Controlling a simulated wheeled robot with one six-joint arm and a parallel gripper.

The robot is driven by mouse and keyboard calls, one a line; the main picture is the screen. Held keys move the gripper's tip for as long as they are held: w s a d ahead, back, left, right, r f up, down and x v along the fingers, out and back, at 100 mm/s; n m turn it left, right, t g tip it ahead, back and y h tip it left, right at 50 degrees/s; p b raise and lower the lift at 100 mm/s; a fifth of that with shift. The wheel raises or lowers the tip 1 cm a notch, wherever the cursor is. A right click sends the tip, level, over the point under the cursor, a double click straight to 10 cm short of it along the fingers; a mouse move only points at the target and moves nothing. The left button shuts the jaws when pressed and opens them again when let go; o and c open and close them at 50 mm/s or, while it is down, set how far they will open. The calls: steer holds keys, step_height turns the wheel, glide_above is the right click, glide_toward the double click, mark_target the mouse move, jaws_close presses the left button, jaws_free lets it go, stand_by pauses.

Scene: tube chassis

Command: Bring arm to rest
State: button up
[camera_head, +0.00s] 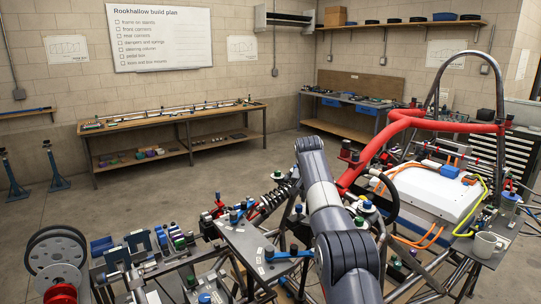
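My arm (328,205) rises from the bottom edge, right of the middle, and reaches forward over the tube chassis. Its dark grey links and rounded joints are in plain view. A joint cap (308,145) tops the far end of the visible link. I cannot make out my gripper or its fingers; they are hidden or out of frame. The chassis has a red padded tube (395,130), a grey roll hoop (440,75) and a white box (432,187) with orange and yellow cables.
A coil-spring damper (275,197) and a grey plate (255,250) lie left of my arm. Wheel-like discs (55,255) are at lower left. A wooden bench (160,122) lines the back wall, with open floor before it.

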steer(key=x, duration=0.3)
steer(key=shift+s+r+n, duration=0.15)
steer(key=shift+r+n, duration=0.05)
steer(key=shift+n, duration=0.2)
steer(key=shift+a, duration=0.1)
